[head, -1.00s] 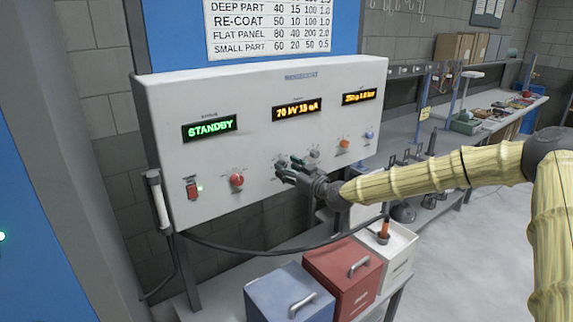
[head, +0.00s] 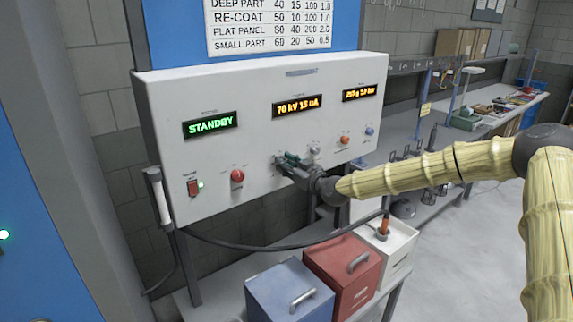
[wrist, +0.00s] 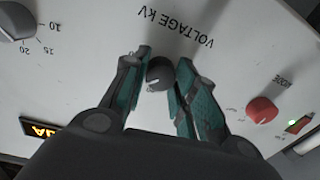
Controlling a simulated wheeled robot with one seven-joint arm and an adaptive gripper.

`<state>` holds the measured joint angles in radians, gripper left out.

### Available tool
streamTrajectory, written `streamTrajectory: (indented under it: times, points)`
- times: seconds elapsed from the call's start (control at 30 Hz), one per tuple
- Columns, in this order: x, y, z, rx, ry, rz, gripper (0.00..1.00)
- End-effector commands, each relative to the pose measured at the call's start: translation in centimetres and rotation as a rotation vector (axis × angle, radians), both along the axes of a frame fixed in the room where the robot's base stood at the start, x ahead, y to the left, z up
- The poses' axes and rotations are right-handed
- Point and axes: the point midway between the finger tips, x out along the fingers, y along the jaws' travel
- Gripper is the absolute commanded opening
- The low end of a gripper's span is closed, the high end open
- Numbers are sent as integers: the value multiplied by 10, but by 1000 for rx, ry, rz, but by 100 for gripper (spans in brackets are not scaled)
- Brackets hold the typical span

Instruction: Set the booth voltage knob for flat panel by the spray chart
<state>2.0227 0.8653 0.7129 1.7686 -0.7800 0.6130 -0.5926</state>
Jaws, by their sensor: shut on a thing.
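A white control panel (head: 200,95) carries a row of knobs under three lit displays. The voltage knob (wrist: 159,75) is dark grey and round, with a white pointer mark, by the upside-down label "VOLTAGE kV" (wrist: 178,27) in the wrist view. My gripper (wrist: 162,72) is shut on this knob, one teal-padded finger on each side. In the head view my gripper (head: 286,160) hides the knob. The middle display (head: 297,106) reads about 70 kV 15 uA. The spray chart (head: 268,25) above shows the flat panel row starting with 80.
A red mode knob (head: 237,175) and a red lit switch (head: 193,187) are left of my gripper. A grey knob (head: 314,150), an orange knob (head: 345,140) and a blue knob (head: 370,131) are to its right. Blue, red and white boxes stand below.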

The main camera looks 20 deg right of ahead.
Motion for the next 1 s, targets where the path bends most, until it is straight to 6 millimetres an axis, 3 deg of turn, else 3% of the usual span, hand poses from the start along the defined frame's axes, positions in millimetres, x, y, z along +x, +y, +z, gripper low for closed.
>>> streamTrajectory:
  times: [1.0]
  points:
    - [1,-2,-4,110,35,-3,4]
